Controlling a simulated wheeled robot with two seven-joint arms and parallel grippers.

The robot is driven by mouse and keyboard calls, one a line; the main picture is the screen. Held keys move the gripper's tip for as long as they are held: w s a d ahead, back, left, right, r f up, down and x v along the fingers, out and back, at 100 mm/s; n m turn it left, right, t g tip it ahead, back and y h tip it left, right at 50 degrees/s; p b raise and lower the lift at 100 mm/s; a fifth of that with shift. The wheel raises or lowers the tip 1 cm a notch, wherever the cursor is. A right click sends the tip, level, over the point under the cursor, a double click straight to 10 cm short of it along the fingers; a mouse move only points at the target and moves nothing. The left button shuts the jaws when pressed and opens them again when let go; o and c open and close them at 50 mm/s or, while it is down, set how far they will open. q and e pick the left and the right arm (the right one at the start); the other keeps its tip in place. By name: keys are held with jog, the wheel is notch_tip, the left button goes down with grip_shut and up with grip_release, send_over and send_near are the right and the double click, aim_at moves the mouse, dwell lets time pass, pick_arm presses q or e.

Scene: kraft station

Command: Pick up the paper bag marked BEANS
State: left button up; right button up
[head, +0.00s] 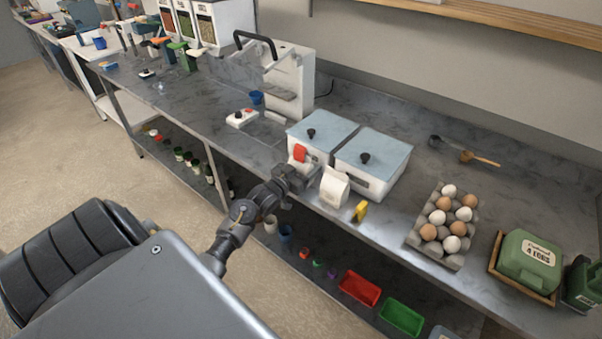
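A small white paper bag (334,188) with a folded top stands upright near the front edge of the steel counter, in front of two white bins. Any marking on it is too small to read. My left gripper (308,178) is at the counter's front edge, just left of the bag, with its fingers toward it. I cannot tell whether the fingers touch the bag or how far apart they are. My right gripper is not in view.
Two lidded white bins (374,165) stand behind the bag. A red object (300,153) is behind the gripper, and a yellow object (360,211) is right of the bag. An egg tray (418,240) and a green carton (528,262) are farther right. A lower shelf holds a red tray (360,288).

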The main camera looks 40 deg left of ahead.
pick_arm(q)
jog(key=shift+c, duration=1.1)
jog(key=shift+r, duration=0.15)
